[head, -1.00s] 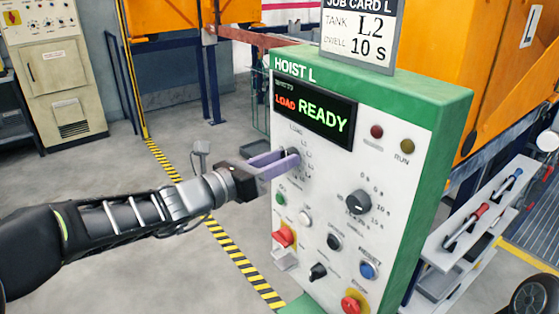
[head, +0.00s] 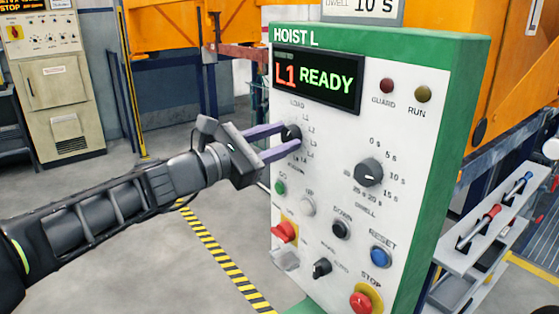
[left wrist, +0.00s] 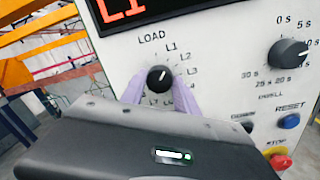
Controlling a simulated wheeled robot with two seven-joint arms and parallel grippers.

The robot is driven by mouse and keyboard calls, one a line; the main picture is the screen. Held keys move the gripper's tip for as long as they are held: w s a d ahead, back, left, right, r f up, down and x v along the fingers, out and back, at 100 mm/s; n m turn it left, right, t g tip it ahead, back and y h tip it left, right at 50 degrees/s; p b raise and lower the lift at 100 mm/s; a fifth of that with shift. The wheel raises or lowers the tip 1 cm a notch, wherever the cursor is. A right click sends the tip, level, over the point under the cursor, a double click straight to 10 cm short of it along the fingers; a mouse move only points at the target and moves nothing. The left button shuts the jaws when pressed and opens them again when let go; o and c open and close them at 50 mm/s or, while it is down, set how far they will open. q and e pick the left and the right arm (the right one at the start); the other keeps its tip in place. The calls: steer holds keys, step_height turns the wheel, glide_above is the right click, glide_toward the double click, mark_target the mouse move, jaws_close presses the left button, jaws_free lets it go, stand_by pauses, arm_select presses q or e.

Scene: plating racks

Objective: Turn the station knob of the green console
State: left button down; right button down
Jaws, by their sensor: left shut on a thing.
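The green console (head: 455,150), marked HOIST L, stands in the middle right of the head view. Its display (head: 317,79) reads L1 in red and READY in green. The station knob (head: 291,133) is black, with LOAD and L1 to L4 labels around it; it also shows in the left wrist view (left wrist: 159,78). My left gripper (head: 286,143) has its purple fingers on both sides of this knob, shut on it. In the left wrist view the knob's white mark points up and slightly right, towards L1. My right gripper is not in view.
The dwell knob (head: 369,172) sits right of the station knob. Below are a green button (head: 280,188), a blue reset button (head: 381,257) and a red stop button (head: 361,302). A job card (head: 362,10) stands on top. A tool shelf (head: 490,225) is at right.

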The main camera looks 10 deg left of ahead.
arm_select(q)
steer(key=m+b, duration=0.2)
steer(key=b, duration=0.1)
steer(key=shift+f+m, duration=0.3)
steer(key=shift+m, duration=0.1)
steer(key=shift+r+m+b, duration=0.2)
steer(key=shift+m+b, duration=0.7)
steer(key=shift+b, duration=0.05)
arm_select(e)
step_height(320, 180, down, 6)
arm_select(q)
steer(key=c, duration=0.9)
jaws_free()
steer(key=shift+s, duration=0.15)
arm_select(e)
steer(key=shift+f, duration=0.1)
arm_select(q)
steer(key=v, duration=0.7)
steer(key=shift+s+a+f+b, duration=0.1)
steer(key=shift+s+a+b, duration=0.1)
steer(key=shift+a+b, duration=0.1)
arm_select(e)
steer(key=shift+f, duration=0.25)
